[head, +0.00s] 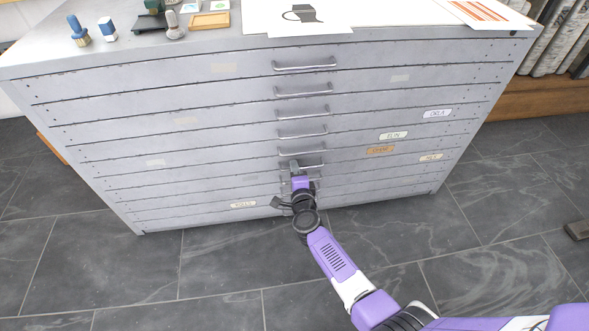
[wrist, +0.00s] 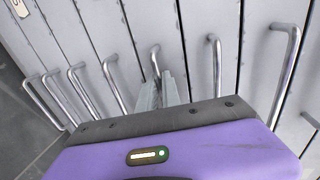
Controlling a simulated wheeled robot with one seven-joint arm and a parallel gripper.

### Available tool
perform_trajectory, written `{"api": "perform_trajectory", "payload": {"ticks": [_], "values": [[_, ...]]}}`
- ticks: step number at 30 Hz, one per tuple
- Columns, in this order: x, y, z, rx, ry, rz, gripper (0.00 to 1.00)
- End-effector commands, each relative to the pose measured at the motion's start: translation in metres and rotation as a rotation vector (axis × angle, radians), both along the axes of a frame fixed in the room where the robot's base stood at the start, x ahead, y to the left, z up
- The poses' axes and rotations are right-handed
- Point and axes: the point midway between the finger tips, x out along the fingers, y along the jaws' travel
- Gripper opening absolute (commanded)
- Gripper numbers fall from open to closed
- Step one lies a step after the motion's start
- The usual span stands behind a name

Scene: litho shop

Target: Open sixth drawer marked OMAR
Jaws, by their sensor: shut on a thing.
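A grey flat-file cabinet (head: 240,110) has several shallow drawers, each with a silver bar handle. A small orange label (head: 380,150) sits on a lower drawer front, right of the handles; its lettering is too small to read surely. My gripper (head: 296,168) is at the sixth handle (head: 314,165) from the top. In the wrist view, my gripper's fingers (wrist: 158,92) are shut on that handle (wrist: 155,58), whose lower part they hide. The drawer fronts look flush, with no clear gap showing at the held one.
Neighbouring handles (wrist: 217,65) stand close on both sides of my fingers. Prints (head: 300,14), small bottles and a wooden tray (head: 209,20) lie on the cabinet top. Grey tile floor (head: 220,265) is clear in front. A wooden shelf (head: 530,98) stands at right.

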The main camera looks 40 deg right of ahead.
Motion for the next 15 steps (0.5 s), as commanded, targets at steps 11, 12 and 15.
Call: {"api": "perform_trajectory", "payload": {"ticks": [11,12,15], "values": [[-0.0019,0.0015,-0.0007,0.000,0.002,0.001,0.00],[-0.0034,0.0025,-0.0005,0.000,0.003,0.001,0.00],[-0.0103,0.0070,0.0005,0.000,0.003,0.001,0.00]]}}
